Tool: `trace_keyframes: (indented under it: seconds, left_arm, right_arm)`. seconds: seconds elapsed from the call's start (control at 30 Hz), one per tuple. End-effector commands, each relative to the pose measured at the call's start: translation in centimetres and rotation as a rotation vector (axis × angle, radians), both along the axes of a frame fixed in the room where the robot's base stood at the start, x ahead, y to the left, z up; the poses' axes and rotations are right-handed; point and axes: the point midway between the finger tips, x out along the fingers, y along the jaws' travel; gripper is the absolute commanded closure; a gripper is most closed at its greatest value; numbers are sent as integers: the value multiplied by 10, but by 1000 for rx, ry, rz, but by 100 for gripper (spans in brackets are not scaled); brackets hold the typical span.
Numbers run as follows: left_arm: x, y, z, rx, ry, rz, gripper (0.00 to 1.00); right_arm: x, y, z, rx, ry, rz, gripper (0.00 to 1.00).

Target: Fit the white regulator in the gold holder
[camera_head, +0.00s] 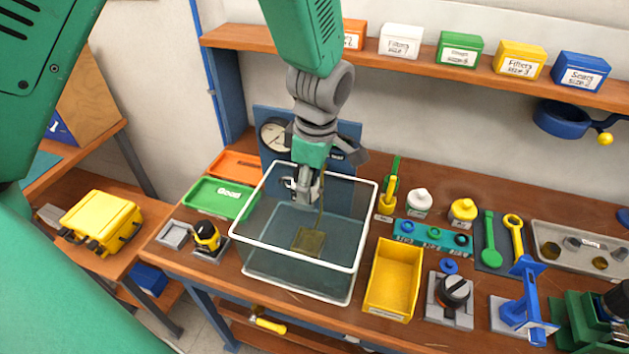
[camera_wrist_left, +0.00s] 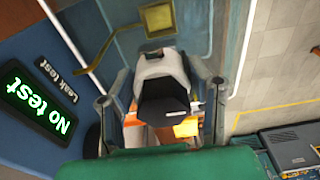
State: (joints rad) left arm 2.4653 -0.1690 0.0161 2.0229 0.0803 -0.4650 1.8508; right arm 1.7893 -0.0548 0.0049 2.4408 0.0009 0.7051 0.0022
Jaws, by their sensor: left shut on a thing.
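My left gripper (camera_head: 304,188) reaches down over a clear tank (camera_head: 298,262) with a white rim, in front of the gauge panel. In the left wrist view it is shut on the white regulator (camera_wrist_left: 160,66), which has a dark lower part between the fingers. In the head view the gripper mostly hides the regulator. My right gripper is not in view.
A green tray (camera_head: 218,198) and an orange tray (camera_head: 235,167) lie left of the tank. A yellow bin (camera_head: 394,278) stands right of it. The gauge panel (camera_head: 272,125) stands behind. White (camera_head: 419,201) and yellow (camera_head: 463,211) capped pieces stand to the right.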

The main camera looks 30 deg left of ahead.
Motion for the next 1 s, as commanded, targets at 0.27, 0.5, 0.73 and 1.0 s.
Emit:
trace_keyframes:
  seconds: [0.27,0.5,0.73,1.0]
  left_arm:
    - [0,2,-4,4,-2,0,100]
    - [0,6,-6,1,-2,0,100]
    - [0,8,-6,-1,-1,0,100]
    - [0,5,-8,2,0,-1,100]
  right_arm:
    - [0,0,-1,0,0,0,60]
    - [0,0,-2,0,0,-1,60]
    - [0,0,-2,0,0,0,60]
    - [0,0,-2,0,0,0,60]
